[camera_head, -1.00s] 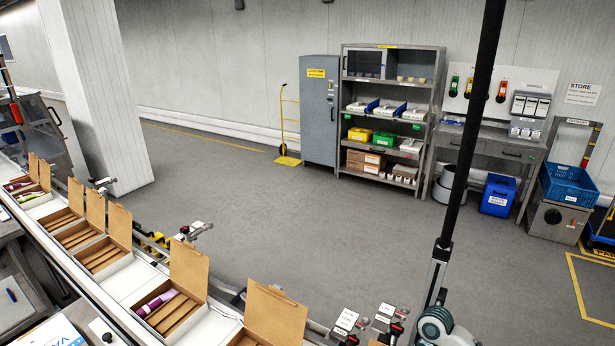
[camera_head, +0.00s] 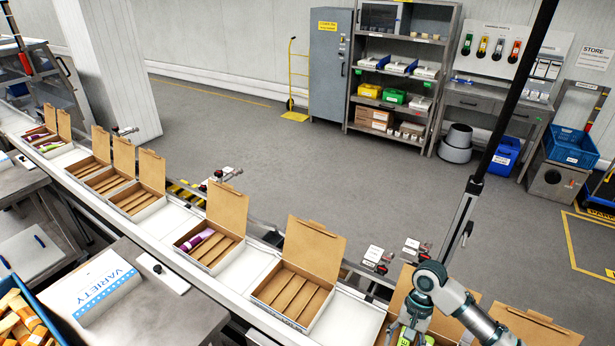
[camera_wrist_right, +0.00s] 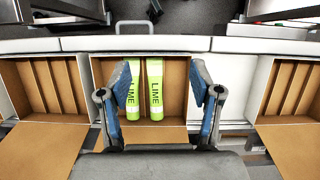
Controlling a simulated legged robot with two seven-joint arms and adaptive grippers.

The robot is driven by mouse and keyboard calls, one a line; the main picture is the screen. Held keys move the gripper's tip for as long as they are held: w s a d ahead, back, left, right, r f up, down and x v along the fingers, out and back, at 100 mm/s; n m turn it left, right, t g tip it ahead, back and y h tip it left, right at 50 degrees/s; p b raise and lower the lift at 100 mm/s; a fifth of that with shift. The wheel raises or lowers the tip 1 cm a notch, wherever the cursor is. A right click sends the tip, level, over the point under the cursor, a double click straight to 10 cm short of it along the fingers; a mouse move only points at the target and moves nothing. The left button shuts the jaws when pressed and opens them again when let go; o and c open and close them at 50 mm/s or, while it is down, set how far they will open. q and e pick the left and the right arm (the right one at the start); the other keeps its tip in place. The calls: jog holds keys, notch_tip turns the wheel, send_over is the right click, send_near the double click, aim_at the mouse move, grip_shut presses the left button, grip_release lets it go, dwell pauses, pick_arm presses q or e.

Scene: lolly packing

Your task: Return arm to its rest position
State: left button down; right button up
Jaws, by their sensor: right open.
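My right gripper (camera_wrist_right: 160,100) is open in the right wrist view, with its blue-padded fingers apart and nothing between them in its grip. Beyond and below it, two green LIME lollies (camera_wrist_right: 155,88) lie side by side in an open cardboard box (camera_wrist_right: 180,72). I cannot tell the exact gap between the fingers and the lollies. In the head view my right arm (camera_head: 455,300) comes in at the lower right, over that box, with a bit of green showing at the bottom edge. My left gripper is in neither view.
Several open boxes stand in a row on the conveyor (camera_head: 215,275). One box (camera_head: 212,242) holds a purple lolly; the box (camera_head: 290,290) beside it is empty. A blue crate (camera_head: 30,310) of orange items and a VARIETY carton (camera_head: 105,290) are at lower left. A black pole (camera_head: 510,105) rises at right.

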jog(key=s+a+f+n+t+y, duration=0.1)
jog(key=s+a+f+n+t, duration=0.2)
jog(key=s+a+f+n, duration=0.25)
jog(key=s+a+f+n+t+y, duration=0.1)
jog(key=s+a+f+n+t, duration=0.1)
jog(key=s+a+f, duration=0.5)
jog(key=s+d+f+t+h, duration=0.1)
jog(key=s+d+f+h, duration=0.15)
jog(key=d, duration=0.35)
jog(key=s+d+f+t+h, duration=0.1)
jog(key=s+d+f, duration=0.15)
jog(key=d, duration=0.35)
notch_tip(320, 180, down, 32)
jog(key=s+a+g+b, duration=0.1)
jog(key=s+b, duration=0.2)
jog(key=b, duration=0.3)
pick_arm(q)
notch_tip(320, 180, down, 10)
jog(key=b, duration=0.4)
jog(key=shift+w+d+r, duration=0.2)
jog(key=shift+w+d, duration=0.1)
pick_arm(e)
jog(key=s+d+f+g, duration=0.1)
jog(key=s+d+f, duration=0.1)
jog(key=s+f, duration=1.5)
jog(key=shift+d+f+n, duration=0.3)
jog(key=shift+f+n, duration=0.05)
jog(key=shift+f, duration=0.9)
